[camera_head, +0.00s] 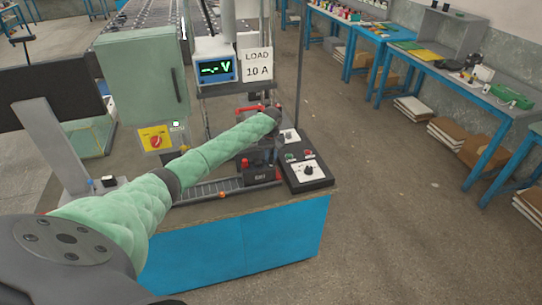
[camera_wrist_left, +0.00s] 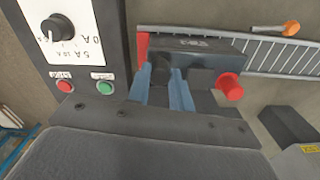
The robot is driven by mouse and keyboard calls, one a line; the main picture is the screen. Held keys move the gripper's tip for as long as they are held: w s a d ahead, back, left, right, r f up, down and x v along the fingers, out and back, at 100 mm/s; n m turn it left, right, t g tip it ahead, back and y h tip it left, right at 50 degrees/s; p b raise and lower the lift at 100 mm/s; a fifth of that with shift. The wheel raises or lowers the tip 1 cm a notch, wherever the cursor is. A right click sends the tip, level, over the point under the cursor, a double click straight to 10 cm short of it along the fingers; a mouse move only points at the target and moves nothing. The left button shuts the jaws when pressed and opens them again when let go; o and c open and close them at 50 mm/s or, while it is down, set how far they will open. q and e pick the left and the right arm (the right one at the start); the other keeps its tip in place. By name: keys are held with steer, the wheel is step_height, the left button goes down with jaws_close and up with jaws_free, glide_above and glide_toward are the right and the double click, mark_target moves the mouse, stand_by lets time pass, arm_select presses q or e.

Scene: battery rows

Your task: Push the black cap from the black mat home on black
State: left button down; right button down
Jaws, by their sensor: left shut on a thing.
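My left arm in its green sleeve reaches over the bench, and its gripper (camera_head: 264,146) points down at a dark battery (camera_head: 262,175). In the left wrist view the two blue-grey fingers (camera_wrist_left: 163,88) are closed around a small dark thing, which I take for the black cap; it is mostly hidden between them. The fingers are over the battery (camera_wrist_left: 205,62), beside its red-capped post (camera_wrist_left: 231,87). That red cap also shows in the head view (camera_head: 245,163). I cannot tell how far down the black cap sits. I cannot make out the black mat. My right gripper is not in view.
A control box with a knob (camera_head: 308,169) and red and green buttons stands right of the battery. A slotted rail (camera_head: 215,190) runs along the bench front. A green cabinet (camera_head: 142,75), a meter (camera_head: 216,69) and a load sign (camera_head: 257,64) stand behind.

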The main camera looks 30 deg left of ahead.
arm_select(q)
steer(key=shift+f, duration=0.5)
stand_by(0.8)
steer(key=c, duration=0.7)
jaws_free()
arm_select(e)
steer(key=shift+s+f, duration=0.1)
arm_select(q)
steer(key=shift+r+p, duration=1.1)
steer(key=shift+r, duration=0.1)
steer(key=shift+r+p, duration=1.15)
steer(key=shift+r, duration=0.1)
steer(key=shift+r+p, duration=0.85)
steer(key=shift+r, duration=0.25)
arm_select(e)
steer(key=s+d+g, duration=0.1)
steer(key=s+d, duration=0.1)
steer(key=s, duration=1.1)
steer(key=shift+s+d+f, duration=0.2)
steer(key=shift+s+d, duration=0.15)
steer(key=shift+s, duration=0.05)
